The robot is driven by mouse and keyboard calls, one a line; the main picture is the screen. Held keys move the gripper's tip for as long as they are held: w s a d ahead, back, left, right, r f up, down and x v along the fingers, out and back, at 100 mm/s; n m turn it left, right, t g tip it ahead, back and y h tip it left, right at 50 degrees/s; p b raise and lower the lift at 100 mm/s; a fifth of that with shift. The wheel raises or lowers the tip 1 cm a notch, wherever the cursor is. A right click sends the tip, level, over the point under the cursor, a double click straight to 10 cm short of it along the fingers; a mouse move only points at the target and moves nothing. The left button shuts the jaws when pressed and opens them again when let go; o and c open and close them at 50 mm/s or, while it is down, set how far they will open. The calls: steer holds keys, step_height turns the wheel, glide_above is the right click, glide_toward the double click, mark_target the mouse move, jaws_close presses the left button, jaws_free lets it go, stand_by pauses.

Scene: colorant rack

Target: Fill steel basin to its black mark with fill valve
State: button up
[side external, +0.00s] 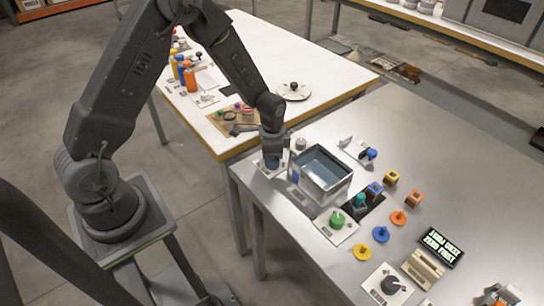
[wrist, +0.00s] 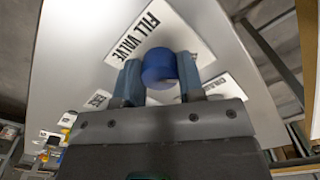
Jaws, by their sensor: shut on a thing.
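The fill valve shows in the wrist view as a blue round knob (wrist: 159,66) by a white plate reading FILL VALVE (wrist: 148,30). My gripper (wrist: 160,78) has one finger on each side of the knob and is shut on it. In the side view my gripper (side external: 272,158) points down at the table's corner, over the valve and hiding most of it. The steel basin (side external: 308,186) stands just right of it, open at the top, with a blue-grey inside. I cannot make out its black mark or the water level.
A green knob (side external: 337,219) on a white plate and several coloured knobs and blocks lie right of the basin. A blue-tipped lever (side external: 368,154) is behind it. A dark display (side external: 440,246) stands at the right. A second table (side external: 320,75) is behind.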

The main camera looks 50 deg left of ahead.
stand_by(0.3)
steer(key=o, duration=0.9)
steer(key=shift+r, duration=6.95)
steer(key=s+d+r+n+t, duration=0.1)
steer(key=s+r+n+t, duration=0.1)
steer(key=s+r, duration=0.3)
steer(key=s+d+r+n+t, duration=0.1)
steer(key=s+d+r+n, duration=0.1)
steer(key=s+r, duration=0.3)
steer(key=s+d+r+n+t, duration=0.2)
steer(key=s+r, duration=0.3)
steer(key=s, duration=0.5)
steer(key=shift+s+r+n+t, duration=0.1)
steer(key=shift+n+t, duration=0.2)
steer(key=shift+n, duration=0.2)
